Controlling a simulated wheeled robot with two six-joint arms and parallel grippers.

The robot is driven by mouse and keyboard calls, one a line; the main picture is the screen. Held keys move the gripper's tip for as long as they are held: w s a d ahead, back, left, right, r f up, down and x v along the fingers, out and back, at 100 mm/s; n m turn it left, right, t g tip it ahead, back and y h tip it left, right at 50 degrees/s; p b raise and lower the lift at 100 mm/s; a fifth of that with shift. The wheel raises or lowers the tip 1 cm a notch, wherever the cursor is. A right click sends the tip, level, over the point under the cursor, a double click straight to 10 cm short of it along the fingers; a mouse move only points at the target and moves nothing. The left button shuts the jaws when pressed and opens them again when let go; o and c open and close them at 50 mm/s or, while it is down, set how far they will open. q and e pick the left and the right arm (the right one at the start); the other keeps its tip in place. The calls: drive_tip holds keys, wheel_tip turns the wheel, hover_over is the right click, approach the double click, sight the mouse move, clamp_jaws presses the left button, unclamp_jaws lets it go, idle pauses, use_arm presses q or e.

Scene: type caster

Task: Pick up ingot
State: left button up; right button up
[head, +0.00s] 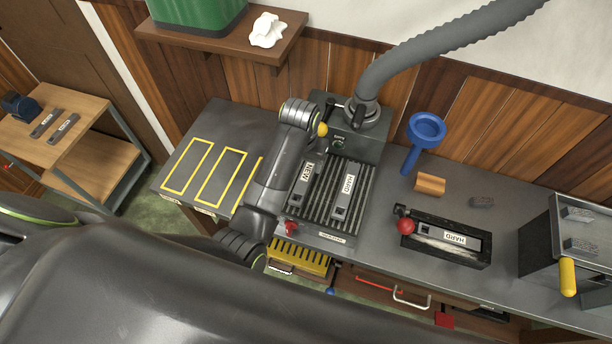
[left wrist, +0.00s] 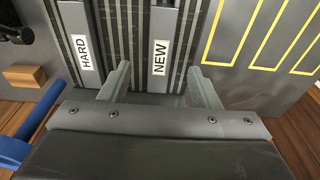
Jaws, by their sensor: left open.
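A grey ingot labelled NEW (head: 303,183) lies on the ribbed rack (head: 327,222) of the caster bench. It also shows in the left wrist view (left wrist: 156,78). A second grey ingot labelled HARD (head: 346,196) lies beside it; it shows left of the NEW one in the left wrist view (left wrist: 83,40). My left gripper (left wrist: 160,70) is open, with one finger on each side of the NEW label; I cannot tell whether they touch the ingot. In the head view its fingers are mostly hidden by my own arm. My right gripper is not in view.
A black mould (head: 481,263) with a HARD-labelled bar and red knob sits right. Yellow-outlined spaces (head: 221,177) on the left are empty. A grey hose (head: 430,50) hangs over the rack's back.

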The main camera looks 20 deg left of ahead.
sight(305, 177)
use_arm(q)
wheel_tip(305, 177, down, 3)
drive_tip(key=shift+w+r, duration=0.1)
drive_tip(key=shift+w+f+p, duration=0.15)
drive_tip(key=shift+f+p, duration=0.4)
drive_tip(key=shift+f, duration=0.1)
drive_tip(key=f, duration=0.2)
drive_tip(key=shift+w+f+p, duration=0.2)
drive_tip(key=shift+f+p, duration=0.15)
drive_tip(key=shift+f, duration=0.05)
drive_tip(key=shift+w+f, duration=0.1)
drive_tip(key=shift+f, duration=0.55)
clamp_jaws()
drive_tip(key=shift+w+r, duration=0.1)
drive_tip(key=shift+w, duration=0.05)
